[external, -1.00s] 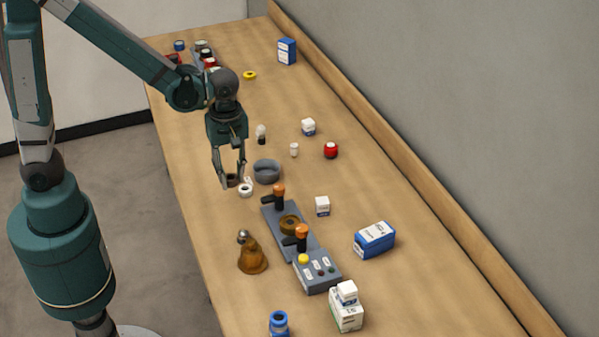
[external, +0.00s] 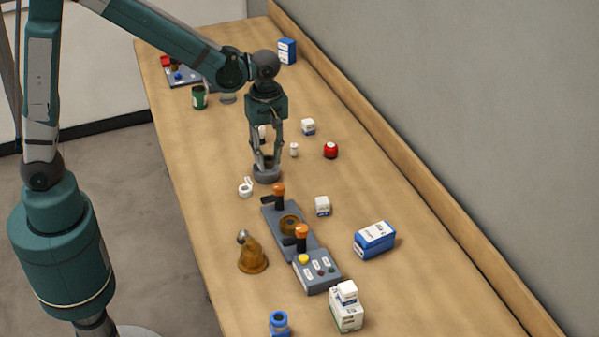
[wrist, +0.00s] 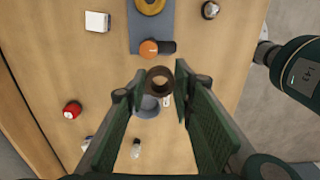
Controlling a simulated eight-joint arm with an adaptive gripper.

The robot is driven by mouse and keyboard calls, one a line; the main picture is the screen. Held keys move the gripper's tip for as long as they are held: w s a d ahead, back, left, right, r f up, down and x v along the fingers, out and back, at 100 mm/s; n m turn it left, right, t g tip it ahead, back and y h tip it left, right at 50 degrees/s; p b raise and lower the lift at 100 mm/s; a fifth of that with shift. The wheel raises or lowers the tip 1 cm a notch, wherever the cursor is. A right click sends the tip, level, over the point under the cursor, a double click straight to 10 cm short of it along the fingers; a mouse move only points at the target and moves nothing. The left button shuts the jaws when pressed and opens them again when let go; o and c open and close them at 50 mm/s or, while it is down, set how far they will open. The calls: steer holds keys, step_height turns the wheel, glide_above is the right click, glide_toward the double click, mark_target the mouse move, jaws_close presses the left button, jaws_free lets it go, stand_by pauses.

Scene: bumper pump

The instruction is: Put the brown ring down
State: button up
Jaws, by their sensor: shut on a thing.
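The brown ring (wrist: 159,71) is held between the fingertips of my gripper (wrist: 160,80) in the wrist view. My gripper is shut on it. In the external view my gripper (external: 266,160) points down right at the round grey bowl (external: 266,179). The ring is small and largely hidden by the fingers there. In the wrist view the bowl (wrist: 147,110) shows partly behind the ring. I cannot tell whether the ring touches the bowl.
A white tape roll (external: 245,190) lies left of the bowl. A grey panel with orange-knobbed levers (external: 316,268) stands in front, with a brown bell-shaped thing (external: 252,258) beside it. A white box (external: 322,206) and a red jar (external: 331,150) are to the right.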

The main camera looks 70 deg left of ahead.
steer(key=w+a, duration=0.3)
steer(key=w, duration=1.1)
glide_above(343, 174)
step_height(343, 174, down, 6)
steer(key=shift+f, duration=0.25)
steer(key=shift+a, duration=0.1)
steer(key=shift+f, duration=3.15)
steer(key=shift+f, duration=0.1)
steer(key=shift+f, duration=1.75)
steer(key=shift+f, duration=0.15)
